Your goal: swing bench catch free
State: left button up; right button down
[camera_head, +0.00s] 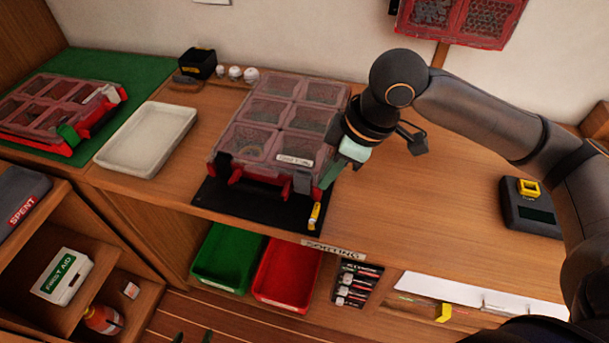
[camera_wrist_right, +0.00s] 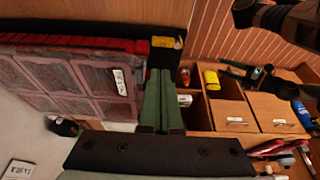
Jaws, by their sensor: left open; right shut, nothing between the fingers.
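The bench case (camera_head: 283,112) has a clear, pinkish lid over several compartments and lies closed on a black mat (camera_head: 262,205). Red catches (camera_head: 236,173) show along its front edge; whether each is fastened is unclear. My right gripper (camera_head: 329,177) is shut and empty at the case's front right corner, close beside the red part there; contact cannot be told. In the right wrist view, its green fingers (camera_wrist_right: 158,85) lie beside the lid (camera_wrist_right: 70,75) and its white label. My left gripper (camera_head: 193,335) shows only as two separated green tips at the bottom edge, open and away from the case.
A similar case (camera_head: 55,112) lies on a green mat at left, beside a white tray (camera_head: 146,138). A yellow-marked piece (camera_head: 315,214) sits at the black mat's front right. Green and red bins stand below the bench edge. The bench right of the case is largely clear.

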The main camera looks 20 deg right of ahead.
aim_at(303, 212)
jog(key=shift+s, duration=0.2)
jog(key=b+x, duration=0.1)
jog(key=x, duration=0.9)
jog(key=shift+w, duration=0.1)
